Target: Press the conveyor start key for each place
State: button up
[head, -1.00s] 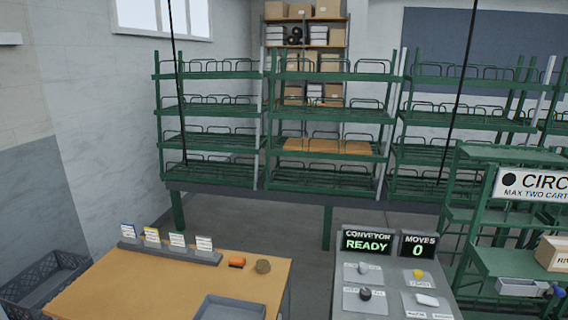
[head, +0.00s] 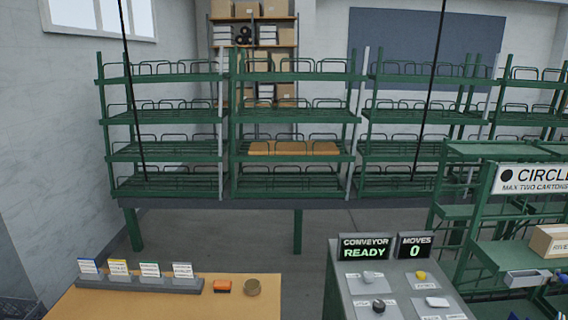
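The conveyor console (head: 345,292) stands at the lower right with several controls on its sloped top. A pale knob or key (head: 369,277) is at the upper left, a yellow button (head: 421,275) at the upper right, a black knob (head: 379,305) at the lower left and a white piece (head: 437,302) at the lower right. Their labels are too small to read. The conveyor display (head: 365,247) reads READY and the moves display (head: 414,245) reads 0. My gripper is not in view.
An orange-topped table (head: 185,304) at lower left holds a card rack (head: 140,283), an orange block (head: 222,287) and a round brown item (head: 252,287). Green racks (head: 235,155) stand behind.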

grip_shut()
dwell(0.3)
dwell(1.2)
